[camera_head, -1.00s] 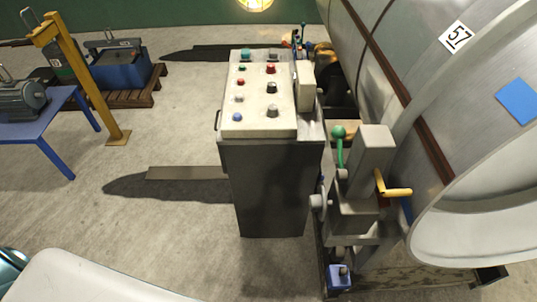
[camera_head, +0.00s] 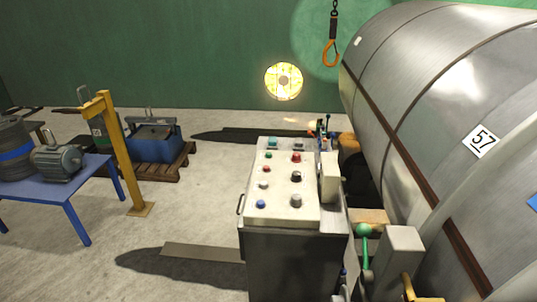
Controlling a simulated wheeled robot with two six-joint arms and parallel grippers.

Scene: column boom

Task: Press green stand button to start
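The control stand (camera_head: 290,262) is a grey cabinet with a sloped cream panel (camera_head: 281,199) on top, right of the middle. On the panel's left column are a green button (camera_head: 268,155), a red button (camera_head: 266,169), a white button (camera_head: 264,184) and a blue button (camera_head: 261,204). The right column has a larger red button (camera_head: 296,157), a black knob (camera_head: 296,176) and a grey knob (camera_head: 296,200). A teal piece (camera_head: 272,142) sits at the panel's far edge. Neither of my grippers shows in this view.
A green-knobbed lever (camera_head: 363,230) stands beside the stand. A blue table (camera_head: 70,190) with a motor and a yellow post (camera_head: 122,155) are at left. An orange hook (camera_head: 331,50) hangs above.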

